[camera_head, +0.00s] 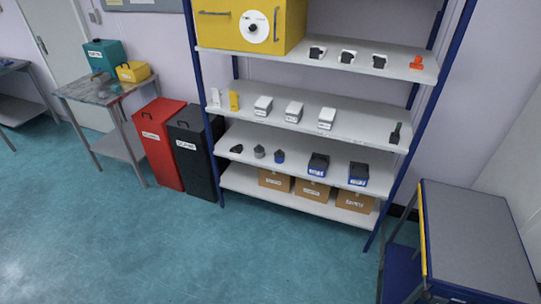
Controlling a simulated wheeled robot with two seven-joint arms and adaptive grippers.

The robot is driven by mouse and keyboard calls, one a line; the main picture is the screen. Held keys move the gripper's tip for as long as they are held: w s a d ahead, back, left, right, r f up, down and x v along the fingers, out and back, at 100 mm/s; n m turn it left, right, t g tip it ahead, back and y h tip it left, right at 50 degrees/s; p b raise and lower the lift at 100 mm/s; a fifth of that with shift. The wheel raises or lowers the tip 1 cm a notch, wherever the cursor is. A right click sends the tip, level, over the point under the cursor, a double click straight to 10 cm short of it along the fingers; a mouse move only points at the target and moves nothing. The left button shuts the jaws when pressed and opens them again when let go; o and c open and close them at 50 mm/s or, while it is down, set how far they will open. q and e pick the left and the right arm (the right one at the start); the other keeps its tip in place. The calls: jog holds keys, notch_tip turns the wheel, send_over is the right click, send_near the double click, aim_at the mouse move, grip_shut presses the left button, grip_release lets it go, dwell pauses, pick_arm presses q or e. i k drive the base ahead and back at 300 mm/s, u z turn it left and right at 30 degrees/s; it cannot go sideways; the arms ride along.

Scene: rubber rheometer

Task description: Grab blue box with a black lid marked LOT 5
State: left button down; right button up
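Two blue boxes with black lids and white labels stand side by side on the third shelf down of the rack. One blue box (318,164) is nearer the middle. The other blue box (358,174) is at the right end of that shelf. The label print is too small for me to tell which is LOT 5. Neither of my grippers is in view.
The shelf rack (240,136) has blue posts. Cardboard boxes (312,191) fill its bottom shelf. Red (160,140) and black (192,155) bins stand to its left. A grey-topped cart (475,235) stands front right. The floor (180,250) before the rack is clear.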

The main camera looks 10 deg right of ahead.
aim_at(319, 163)
jog(key=u, duration=0.6)
jog(key=i, duration=2.05)
jog(key=z, duration=0.65)
jog(key=i, duration=0.75)
jog(key=z, duration=0.9)
